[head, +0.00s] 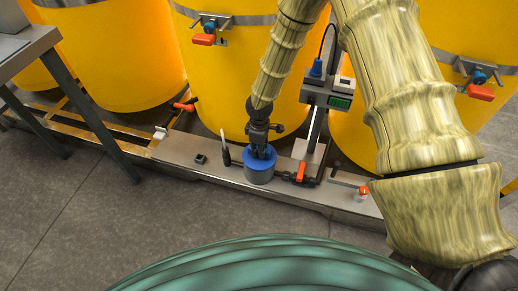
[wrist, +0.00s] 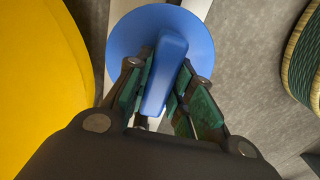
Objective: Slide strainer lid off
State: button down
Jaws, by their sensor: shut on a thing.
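The strainer lid (head: 259,164) is a blue disc on top of the grey cylindrical strainer body (head: 259,177), which stands on the metal skid. In the wrist view the blue lid (wrist: 128,45) has a raised bar handle (wrist: 165,72) across it. My gripper (head: 262,150) is above the lid, pointing down. In the wrist view my gripper (wrist: 160,95) has its green finger pads on both sides of the bar handle, shut on it. The lid appears seated on the body; any small gap is too small to tell.
Large yellow tanks (head: 225,85) stand close behind. A pump with a green display (head: 328,92) stands right of the strainer. Orange-handled valves (head: 301,172) sit on the pipe to the right. The metal skid (head: 215,168) has a thin upright rod left of the strainer.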

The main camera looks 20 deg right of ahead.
jog(key=shift+r+p, duration=1.8)
jog(key=shift+r, duration=0.15)
